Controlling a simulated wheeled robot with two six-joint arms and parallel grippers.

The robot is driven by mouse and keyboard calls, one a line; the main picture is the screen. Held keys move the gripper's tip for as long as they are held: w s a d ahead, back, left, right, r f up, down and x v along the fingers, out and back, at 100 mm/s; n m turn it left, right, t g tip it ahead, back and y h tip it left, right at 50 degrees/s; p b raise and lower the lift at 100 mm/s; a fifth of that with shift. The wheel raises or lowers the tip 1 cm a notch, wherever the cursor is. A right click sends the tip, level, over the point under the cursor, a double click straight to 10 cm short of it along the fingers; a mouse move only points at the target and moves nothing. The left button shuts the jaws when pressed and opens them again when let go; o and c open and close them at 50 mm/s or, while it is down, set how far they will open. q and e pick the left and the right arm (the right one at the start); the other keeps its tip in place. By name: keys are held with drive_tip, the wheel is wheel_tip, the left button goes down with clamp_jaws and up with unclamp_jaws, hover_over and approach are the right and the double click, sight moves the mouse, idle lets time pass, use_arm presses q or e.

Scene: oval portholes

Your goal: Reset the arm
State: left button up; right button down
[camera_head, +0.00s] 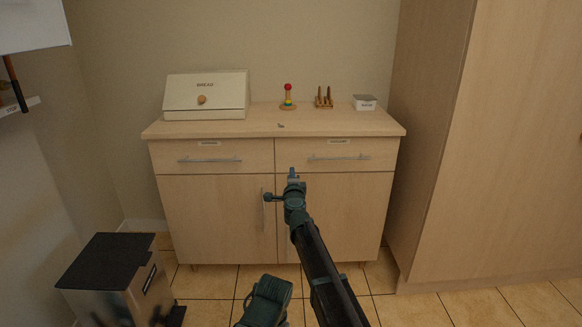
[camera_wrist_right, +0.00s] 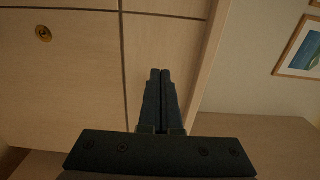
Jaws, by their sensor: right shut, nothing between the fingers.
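My right arm reaches up from the lower middle of the head view. Its gripper (camera_head: 292,174) is in front of the wooden cabinet (camera_head: 215,215), near the gap between the two drawers. In the right wrist view the two dark fingers (camera_wrist_right: 160,78) lie side by side, shut with nothing between them. I cannot tell how far the fingertips are from the cabinet front. My left gripper does not show in either view.
On the cabinet top stand a bread box (camera_head: 205,98), a stacking-ring toy (camera_head: 288,98), a wooden rack (camera_head: 324,99) and a small grey-white box (camera_head: 365,102). A black-lidded bin (camera_head: 112,262) stands at lower left. A tall wooden cupboard (camera_head: 500,150) is at right. Tiled floor is open at lower right.

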drive_tip(key=shift+s, duration=1.4)
drive_tip(key=s+f+n+g+y, duration=0.3)
drive_tip(key=s+f+n+g, duration=0.15)
drive_tip(key=s+n, duration=0.35)
drive_tip(key=s+f+n+g+y, duration=0.4)
drive_tip(key=s+f+n, duration=0.25)
drive_tip(key=s, duration=0.35)
drive_tip(key=s+d+f+n+g+h, duration=0.2)
drive_tip(key=s+d+f+g+h, duration=0.25)
drive_tip(key=s+d, duration=0.55)
drive_tip(key=s+d+f+n+g+h, duration=0.1)
drive_tip(key=s+d+f+g+h, duration=0.4)
drive_tip(key=s, duration=0.8)
drive_tip(key=s+a+n, duration=0.4)
drive_tip(key=s+a, duration=0.3)
drive_tip(key=a, duration=0.3)
wheel_tip(320, 180, up, 37)
drive_tip(key=p, duration=3.8)
drive_tip(key=shift+w+d+r+y+p, duration=0.2)
drive_tip(key=shift+w+d+y+p, duration=0.15)
drive_tip(key=shift+d+p, duration=0.05)
